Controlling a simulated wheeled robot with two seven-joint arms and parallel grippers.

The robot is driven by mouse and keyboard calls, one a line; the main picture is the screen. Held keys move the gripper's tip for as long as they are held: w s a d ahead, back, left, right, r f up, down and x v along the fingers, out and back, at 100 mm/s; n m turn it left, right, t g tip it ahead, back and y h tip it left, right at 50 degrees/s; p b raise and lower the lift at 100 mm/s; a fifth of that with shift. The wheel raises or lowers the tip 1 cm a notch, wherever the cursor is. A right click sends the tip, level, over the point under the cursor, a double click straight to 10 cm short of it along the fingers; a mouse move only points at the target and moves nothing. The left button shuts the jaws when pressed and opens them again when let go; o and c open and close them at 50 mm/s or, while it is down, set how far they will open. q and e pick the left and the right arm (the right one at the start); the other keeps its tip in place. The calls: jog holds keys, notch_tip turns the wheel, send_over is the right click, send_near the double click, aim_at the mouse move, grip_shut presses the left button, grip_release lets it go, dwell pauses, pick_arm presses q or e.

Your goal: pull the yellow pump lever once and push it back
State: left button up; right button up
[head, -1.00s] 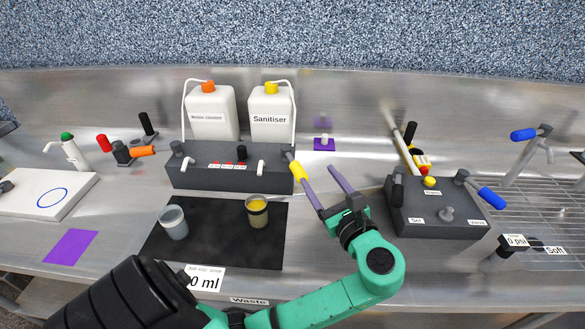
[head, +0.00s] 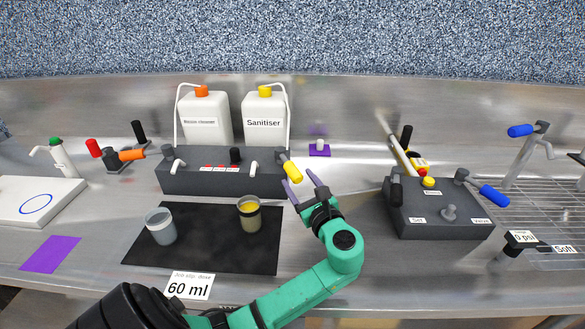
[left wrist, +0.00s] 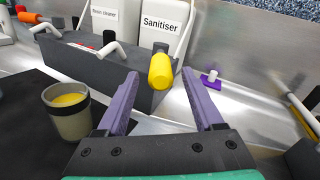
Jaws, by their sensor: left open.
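The yellow pump lever (head: 291,171) sticks out from the right end of the dark dosing block (head: 215,182), under the Sanitiser bottle (head: 264,122). My left gripper (head: 303,185) is open, with its purple fingers pointing at the lever from the front right. In the left wrist view the yellow lever end (left wrist: 161,70) lies in line with the gap between the fingertips. I cannot tell whether a finger touches it. A cup with yellow liquid (head: 249,216) stands on the black mat (head: 205,257). My right gripper is not in view.
A second, pale cup (head: 161,226) stands on the mat, with a 60 ml card (head: 189,286) in front. A dark control box (head: 440,205) with a blue lever stands at right. The steel counter between the mat and that box is clear apart from my arm.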

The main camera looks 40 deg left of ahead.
aim_at(293, 172)
pick_arm(q)
jog(key=x, duration=0.5)
jog(key=shift+p, duration=0.3)
grip_shut()
dwell(1.0)
